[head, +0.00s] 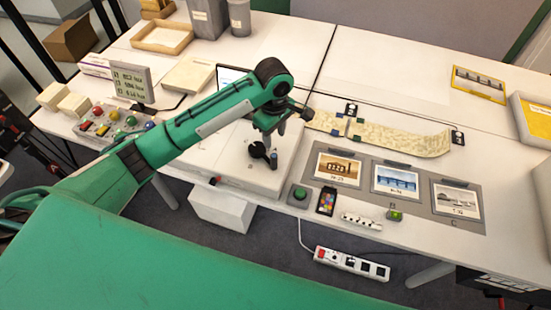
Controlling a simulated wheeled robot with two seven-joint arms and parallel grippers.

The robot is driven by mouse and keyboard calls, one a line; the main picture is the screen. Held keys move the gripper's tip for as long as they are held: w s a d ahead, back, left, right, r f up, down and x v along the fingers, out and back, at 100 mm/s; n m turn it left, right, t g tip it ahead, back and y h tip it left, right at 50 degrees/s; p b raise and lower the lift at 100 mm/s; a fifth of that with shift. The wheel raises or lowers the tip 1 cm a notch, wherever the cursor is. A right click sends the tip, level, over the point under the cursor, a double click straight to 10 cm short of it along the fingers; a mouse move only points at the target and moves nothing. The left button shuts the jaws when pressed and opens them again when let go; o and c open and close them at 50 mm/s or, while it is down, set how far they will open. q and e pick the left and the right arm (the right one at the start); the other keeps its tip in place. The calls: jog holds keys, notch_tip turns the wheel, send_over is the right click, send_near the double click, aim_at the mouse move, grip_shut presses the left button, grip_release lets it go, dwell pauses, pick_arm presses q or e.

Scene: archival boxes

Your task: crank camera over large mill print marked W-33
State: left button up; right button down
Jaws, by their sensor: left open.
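My left gripper (270,135) is open above a small black crank-like part (259,151) on a white raised box (235,160). I cannot tell whether the fingers touch it. Three framed prints lie in a row on a grey board at the right: a brown one (338,168), a blue one (396,181) and a pale grey one (457,200). Their captions are too small to read surely, so I cannot tell which is W-33. I cannot make out the camera. My right gripper is not in view.
A green button (300,193), a colour card (327,201) and a white scale bar (361,221) lie in front of the prints. A patterned strip (400,139) lies behind them. A small display (132,83) and a button panel (112,126) stand at the left.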

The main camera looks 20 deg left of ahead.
aim_at(274, 161)
pick_arm(q)
jog(key=shift+a+f, duration=0.1)
jog(key=shift+f, duration=0.2)
notch_tip(274, 161, down, 13)
jog(key=shift+p, duration=1.1)
grip_shut()
